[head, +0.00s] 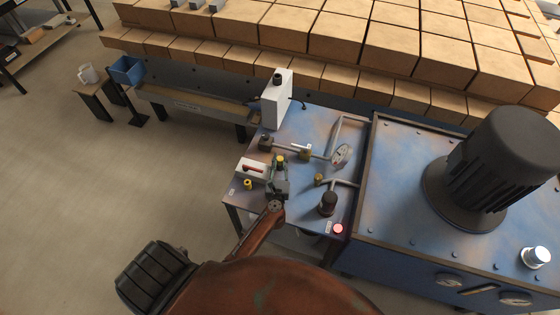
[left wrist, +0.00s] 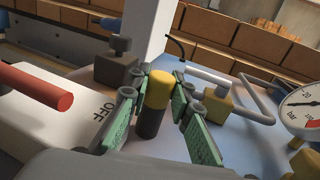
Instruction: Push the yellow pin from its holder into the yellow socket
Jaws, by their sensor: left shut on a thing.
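The yellow pin (left wrist: 158,88) is a short upright cylinder with a yellow top and a dark lower part. It stands between the green-padded fingers of my left gripper (left wrist: 156,104), which is shut on it. In the head view, the yellow top (head: 281,158) shows just beyond my left gripper (head: 279,170). A small yellow round piece with a dark middle (head: 248,184), possibly the yellow socket, is on the blue table left of the gripper. My right gripper is not in view.
A white switch box (head: 252,170) with a red lever is close left of the gripper. A pressure gauge (head: 341,155) and pipes stand to the right. A tall white box (head: 277,98) stands behind. A dark knob (head: 328,201) and lit red button (head: 338,229) are nearer.

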